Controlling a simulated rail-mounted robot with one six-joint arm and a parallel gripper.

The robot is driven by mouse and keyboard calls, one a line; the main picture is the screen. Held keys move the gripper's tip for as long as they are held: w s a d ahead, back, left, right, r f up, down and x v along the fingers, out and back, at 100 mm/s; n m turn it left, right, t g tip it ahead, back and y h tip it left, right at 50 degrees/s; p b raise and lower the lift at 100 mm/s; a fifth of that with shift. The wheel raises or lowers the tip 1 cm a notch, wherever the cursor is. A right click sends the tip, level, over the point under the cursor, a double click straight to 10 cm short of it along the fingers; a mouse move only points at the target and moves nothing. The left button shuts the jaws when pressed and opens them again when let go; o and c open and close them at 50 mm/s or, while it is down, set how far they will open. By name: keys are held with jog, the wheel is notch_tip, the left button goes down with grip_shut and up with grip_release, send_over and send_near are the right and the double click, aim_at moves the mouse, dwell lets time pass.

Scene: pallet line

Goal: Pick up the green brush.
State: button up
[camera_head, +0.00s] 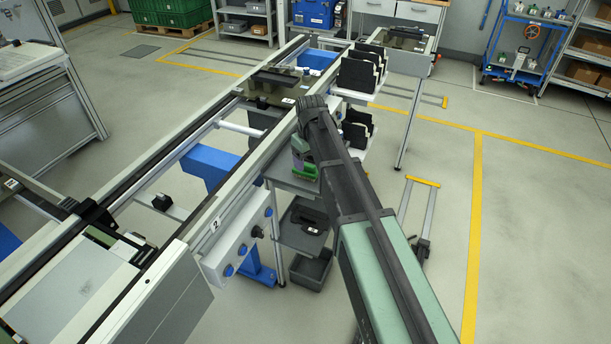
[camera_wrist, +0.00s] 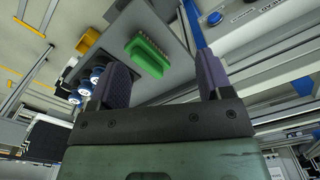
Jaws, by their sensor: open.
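The green brush (camera_wrist: 147,55) lies on a grey shelf (camera_wrist: 172,45) in the wrist view, its bristle edge showing. In the head view the bright green of the brush (camera_head: 306,168) shows beside the conveyor, partly hidden by my arm. My gripper (camera_wrist: 163,72) is open, with its two dark purple fingers wide apart and nothing between them. The brush appears beyond the fingertips, nearer the left finger in the wrist view. I cannot tell the exact gap between them.
Several blue-and-white round items (camera_wrist: 88,82) sit in a dark holder close by the left finger. The conveyor (camera_head: 250,170) runs alongside the shelf. Black racks (camera_head: 358,72) stand behind my arm, and a dark grey bin (camera_head: 311,268) stands below. Open floor (camera_head: 540,230) lies to the right.

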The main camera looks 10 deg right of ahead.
aim_at(306, 164)
jog(key=w+n, duration=0.1)
jog(key=w, duration=0.3)
jog(key=w+n, duration=0.2)
jog(key=w, duration=0.1)
jog(key=shift+w+f, duration=0.15)
jog(key=shift+w, duration=0.25)
jog(key=shift+w+n, duration=0.25)
jog(key=shift+n, duration=0.65)
jog(key=shift+s+n, duration=0.45)
jog(key=shift+n, duration=0.05)
notch_tip(306, 164, down, 11)
jog(key=b, duration=1.1)
jog(key=shift+w+d, duration=0.1)
jog(key=shift+d, duration=0.05)
jog(key=shift+r, duration=0.25)
jog(key=c, duration=1.1)
jog(key=shift+r+p, duration=0.15)
jog(key=shift+p, duration=0.25)
